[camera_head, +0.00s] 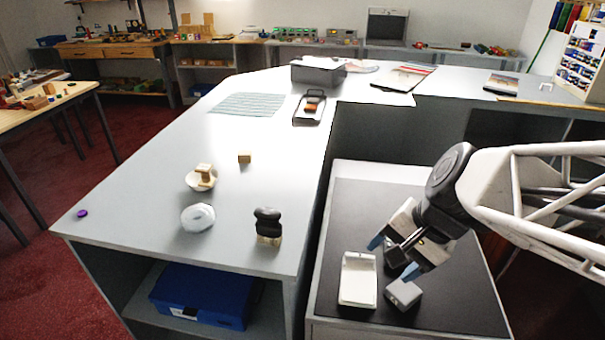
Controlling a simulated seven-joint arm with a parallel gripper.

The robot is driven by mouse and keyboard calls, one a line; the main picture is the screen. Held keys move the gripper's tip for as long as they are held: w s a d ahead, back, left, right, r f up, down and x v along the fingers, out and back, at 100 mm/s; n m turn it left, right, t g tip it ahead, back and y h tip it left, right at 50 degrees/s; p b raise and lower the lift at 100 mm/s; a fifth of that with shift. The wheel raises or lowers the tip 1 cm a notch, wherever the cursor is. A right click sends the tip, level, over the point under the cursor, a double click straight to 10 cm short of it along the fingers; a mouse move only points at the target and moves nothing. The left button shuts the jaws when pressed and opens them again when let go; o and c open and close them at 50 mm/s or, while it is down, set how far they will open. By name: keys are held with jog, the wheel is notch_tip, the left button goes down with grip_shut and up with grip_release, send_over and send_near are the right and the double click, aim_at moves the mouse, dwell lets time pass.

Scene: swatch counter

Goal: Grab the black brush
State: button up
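The black brush (268,222) stands upright near the front right edge of the grey counter (240,165). It has a rounded black top and a pale beige lower part that touches the counter. My gripper (392,257) is over the black-topped lower table to the right of the counter, well apart from the brush. Its two blue-tipped fingers are spread open. A dark shape shows between or behind the fingers; I cannot tell whether it is part of the gripper or a separate thing.
A white tray (358,280) and a grey block (403,293) are below my gripper. Left of the brush are a white round lidded thing (198,218), a white bowl (194,183) with a wooden piece, and a wooden block (244,158). The counter's edge lies between gripper and brush.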

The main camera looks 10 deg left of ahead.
jog(key=w+a+f+m+g+y, duration=0.1)
jog(key=w+a+f+m+y, duration=0.1)
jog(key=w+a+m+y, duration=0.65)
jog(key=m+t, duration=0.1)
jog(key=m, duration=0.4)
send_near(268, 215)
jog(key=a+f, duration=0.1)
jog(key=w+a+f, duration=0.1)
jog(key=shift+w+a, duration=0.3)
jog(key=shift+x, duration=1.3)
jog(key=shift+a, duration=0.1)
jog(key=shift+x, duration=2.5)
jog(key=shift+s, duration=0.1)
